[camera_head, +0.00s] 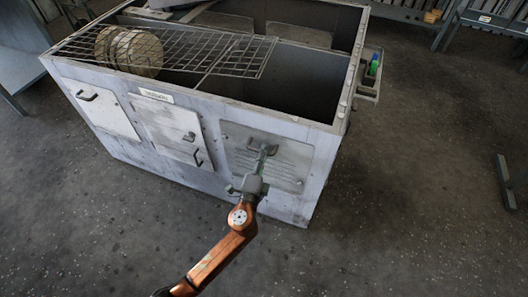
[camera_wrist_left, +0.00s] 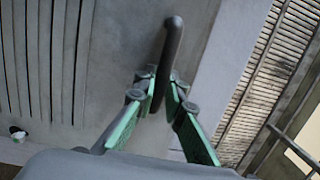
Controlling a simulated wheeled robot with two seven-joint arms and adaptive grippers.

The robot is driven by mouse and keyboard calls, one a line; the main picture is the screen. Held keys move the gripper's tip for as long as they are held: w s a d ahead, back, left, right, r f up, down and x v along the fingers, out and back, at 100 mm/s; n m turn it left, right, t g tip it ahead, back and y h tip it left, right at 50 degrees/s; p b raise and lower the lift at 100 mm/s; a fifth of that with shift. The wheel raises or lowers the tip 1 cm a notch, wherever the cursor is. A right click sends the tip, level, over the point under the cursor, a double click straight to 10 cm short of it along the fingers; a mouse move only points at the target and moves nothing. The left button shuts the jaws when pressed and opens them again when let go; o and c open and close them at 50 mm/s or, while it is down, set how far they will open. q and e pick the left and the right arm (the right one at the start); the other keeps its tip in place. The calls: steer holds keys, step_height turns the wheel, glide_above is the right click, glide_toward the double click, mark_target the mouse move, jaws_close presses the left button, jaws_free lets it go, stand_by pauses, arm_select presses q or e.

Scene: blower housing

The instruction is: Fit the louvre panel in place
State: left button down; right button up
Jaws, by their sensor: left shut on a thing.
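The louvre panel (camera_head: 285,168) is a grey sheet with rows of slots, at the right end of the housing's front face. It looks upright and close against the face; I cannot tell whether it is fully flush. In the wrist view its slotted part (camera_wrist_left: 62,60) fills the left. My left gripper (camera_head: 262,154) is shut on the panel's dark handle (camera_wrist_left: 170,45), with its green fingers (camera_wrist_left: 158,95) on either side of the bar. The gripper hides part of the panel. The blower housing (camera_head: 215,178) is a large open-topped grey box.
A wire grating (camera_head: 215,55) covers part of the housing top, with a round pale part (camera_head: 135,52) beneath it. Two other front panels (camera_head: 100,108) (camera_head: 168,130) have handles. A side tray (camera_head: 368,88) holds green and blue items.

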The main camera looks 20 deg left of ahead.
arm_select(q)
steer(key=shift+w+f, duration=0.1)
steer(key=shift+f, duration=0.1)
stand_by(0.3)
steer(key=shift+r, duration=0.1)
steer(key=c, duration=1.9)
jaws_free()
steer(key=shift+c, duration=0.2)
steer(key=shift+f, duration=0.2)
steer(key=o, duration=0.5)
steer(key=s, duration=0.8)
steer(key=shift+p, duration=0.3)
steer(key=shift+a, duration=0.1)
